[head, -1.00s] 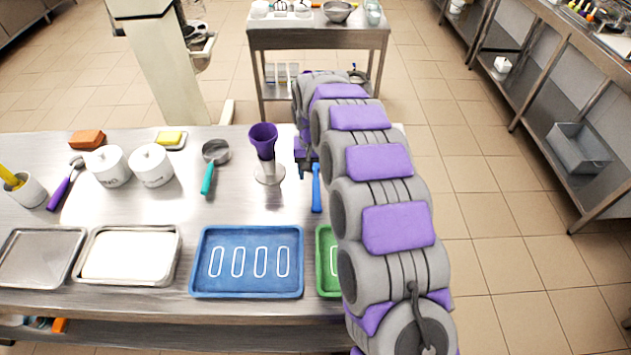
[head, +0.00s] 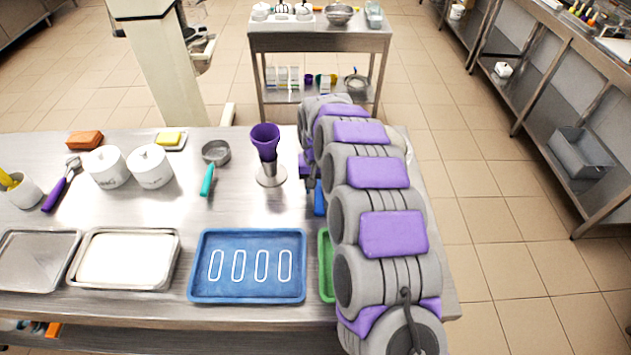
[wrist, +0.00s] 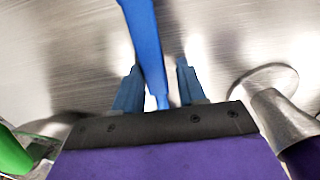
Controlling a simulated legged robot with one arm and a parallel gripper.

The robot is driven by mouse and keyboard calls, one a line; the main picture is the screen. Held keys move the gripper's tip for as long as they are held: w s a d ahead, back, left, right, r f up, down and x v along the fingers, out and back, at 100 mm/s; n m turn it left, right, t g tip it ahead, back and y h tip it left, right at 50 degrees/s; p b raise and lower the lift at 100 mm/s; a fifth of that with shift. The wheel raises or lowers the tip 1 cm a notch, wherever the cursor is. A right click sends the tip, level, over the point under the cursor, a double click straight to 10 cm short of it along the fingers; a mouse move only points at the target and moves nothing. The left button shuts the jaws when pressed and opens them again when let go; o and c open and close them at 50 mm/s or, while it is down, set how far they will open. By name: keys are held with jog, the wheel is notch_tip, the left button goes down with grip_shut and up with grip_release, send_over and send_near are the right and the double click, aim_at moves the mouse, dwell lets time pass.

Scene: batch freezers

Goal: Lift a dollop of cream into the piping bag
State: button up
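The purple piping bag (head: 265,138) stands upright in a metal stand (head: 271,176), mouth up, left of my arm. The stand also shows in the wrist view (wrist: 275,115) at the right. A blue handle (wrist: 145,40) lies on the steel table, and in the head view my arm hides most of it (head: 319,199). My gripper (wrist: 160,85) is low over the table with its blue fingers apart. The handle's end shows between them, near the left finger, with a gap to the right finger. I see no clear dollop of cream.
Along the front are a white-filled tray (head: 165,283), a blue tray (head: 200,290) and a partly hidden green tray (head: 325,265). A green thing (wrist: 12,152) shows at the wrist view's left.

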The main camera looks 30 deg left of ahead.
aim_at(319, 188)
jog(key=shift+d+r, duration=0.2)
jog(key=shift+d, duration=0.4)
jog(key=c, duration=0.5)
jog(key=shift+a+f, duration=0.1)
grip_shut()
jog(key=shift+s+a+f, duration=0.1)
jog(key=shift+a, duration=0.2)
jog(key=shift+r, duration=0.55)
notch_tip(319, 188, up, 3)
jog(key=shift+d+p, duration=0.1)
jog(key=shift+p, duration=0.65)
jog(key=shift+s+d+f, duration=0.1)
jog(key=shift+s+d, duration=0.1)
jog(key=shift+s, duration=0.55)
jog(key=s+p, duration=0.1)
jog(key=s, duration=0.3)
jog(key=s+d+r, duration=0.1)
jog(key=s, duration=0.4)
jog(key=s+d+p, duration=0.1)
jog(key=s, duration=0.4)
jog(key=shift+d+r+p, duration=0.15)
jog(key=shift+p, duration=0.15)
